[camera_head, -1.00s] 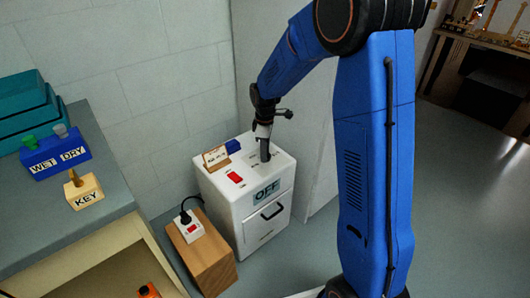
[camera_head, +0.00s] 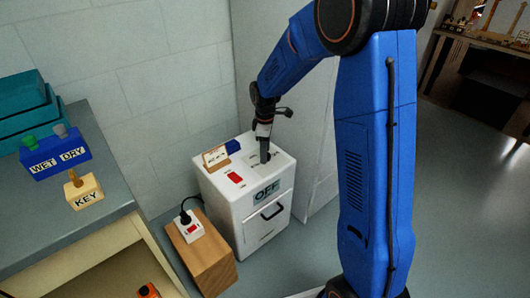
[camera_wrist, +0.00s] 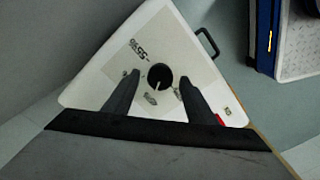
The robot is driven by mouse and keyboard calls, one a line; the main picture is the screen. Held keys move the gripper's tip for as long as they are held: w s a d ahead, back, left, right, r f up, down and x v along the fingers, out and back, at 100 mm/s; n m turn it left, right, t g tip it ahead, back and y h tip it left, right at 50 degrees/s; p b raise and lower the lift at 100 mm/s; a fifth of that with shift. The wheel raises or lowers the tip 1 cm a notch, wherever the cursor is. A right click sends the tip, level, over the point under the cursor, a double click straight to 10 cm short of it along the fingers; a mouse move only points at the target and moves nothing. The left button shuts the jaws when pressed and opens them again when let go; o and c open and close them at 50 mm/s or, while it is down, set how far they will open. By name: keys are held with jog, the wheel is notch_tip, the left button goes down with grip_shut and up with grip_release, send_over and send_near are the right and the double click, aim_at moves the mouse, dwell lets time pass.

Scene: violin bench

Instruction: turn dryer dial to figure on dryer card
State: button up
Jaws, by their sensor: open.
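The dryer (camera_head: 225,199) is a white box with a front drawer handle and an OFF sign (camera_head: 266,192). In the wrist view its dial (camera_wrist: 160,77) is a dark round knob with a pale pointer line, set among printed figures. My gripper (camera_head: 264,159) is over the dryer top in the head view and hides the dial there. In the wrist view the open fingers (camera_wrist: 155,84) stand on either side of the dial; I cannot tell if they touch it. The dryer card (camera_head: 216,156) stands in a wooden holder at the back; its figure is too small to read.
A red switch (camera_head: 236,178) is on the dryer top, and a blue block (camera_head: 233,146) is behind. A wooden stand (camera_head: 207,256) with a plugged socket (camera_head: 191,229) is to the left. A bench (camera_head: 110,196) holds WET, DRY and KEY blocks.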

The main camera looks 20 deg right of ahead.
notch_tip(320, 180, up, 17)
dwell(0.5)
jog(key=s+d+r+m+t, duration=0.1)
jog(key=s+d+r+m, duration=0.15)
jog(key=s, duration=0.65)
jog(key=s+d+r+m+t, duration=0.15)
jog(key=s+r+m, duration=0.25)
jog(key=s, duration=0.5)
jog(key=s+d+f+m+t, duration=0.1)
jog(key=s+f+m, duration=0.1)
jog(key=s, duration=0.7)
jog(key=s+d+f+m+t, duration=0.1)
jog(key=s+m, duration=0.3)
jog(key=s, duration=0.6)
jog(key=shift+d+f+m, duration=0.35)
jog(key=shift+d+f, duration=0.2)
jog(key=shift+f, duration=0.05)
